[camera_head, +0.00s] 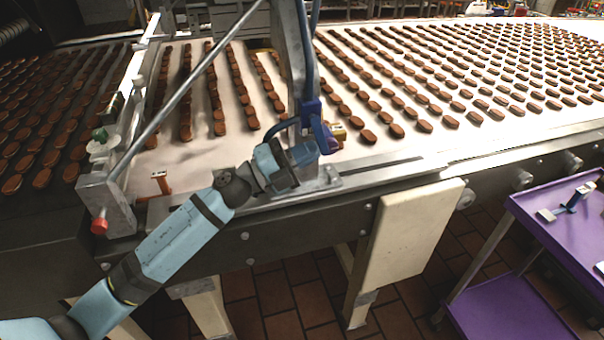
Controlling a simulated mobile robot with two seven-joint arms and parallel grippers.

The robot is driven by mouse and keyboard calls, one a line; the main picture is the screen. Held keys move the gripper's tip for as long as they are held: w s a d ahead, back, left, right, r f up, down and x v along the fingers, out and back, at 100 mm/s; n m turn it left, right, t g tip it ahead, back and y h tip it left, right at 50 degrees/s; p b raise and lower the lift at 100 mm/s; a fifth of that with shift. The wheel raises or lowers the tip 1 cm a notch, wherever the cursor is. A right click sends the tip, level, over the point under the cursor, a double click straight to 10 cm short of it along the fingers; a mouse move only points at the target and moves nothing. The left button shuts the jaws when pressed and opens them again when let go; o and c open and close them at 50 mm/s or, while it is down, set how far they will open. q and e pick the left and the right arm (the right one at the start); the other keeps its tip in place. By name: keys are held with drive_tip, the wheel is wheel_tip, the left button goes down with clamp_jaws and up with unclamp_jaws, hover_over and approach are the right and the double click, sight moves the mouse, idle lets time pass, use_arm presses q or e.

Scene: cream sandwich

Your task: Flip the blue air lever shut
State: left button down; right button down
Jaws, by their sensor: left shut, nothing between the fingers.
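The blue air lever (318,128) sits low on the grey metal post (298,60) at the near edge of the conveyor. It hangs steeply downward from a dark blue fitting on the post. My left arm reaches in from the lower left. My left gripper (308,154) is shut and empty, at the lower end of the lever and just left of it. I cannot tell whether it touches the lever. The gripper hides part of the post's foot. My right gripper is not in view.
A white conveyor belt (400,148) carries many rows of brown biscuits. A diagonal metal rod (190,85) crosses above my left arm. A red knob (99,226) is at the left. A purple cart (540,222) stands at the right. Open tiled floor lies in front.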

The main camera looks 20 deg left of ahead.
use_arm(q)
drive_tip(key=shift+w+d+t+h+b, duration=0.65)
drive_tip(key=shift+d+h+b, duration=0.3)
drive_tip(key=shift+b, duration=1.15)
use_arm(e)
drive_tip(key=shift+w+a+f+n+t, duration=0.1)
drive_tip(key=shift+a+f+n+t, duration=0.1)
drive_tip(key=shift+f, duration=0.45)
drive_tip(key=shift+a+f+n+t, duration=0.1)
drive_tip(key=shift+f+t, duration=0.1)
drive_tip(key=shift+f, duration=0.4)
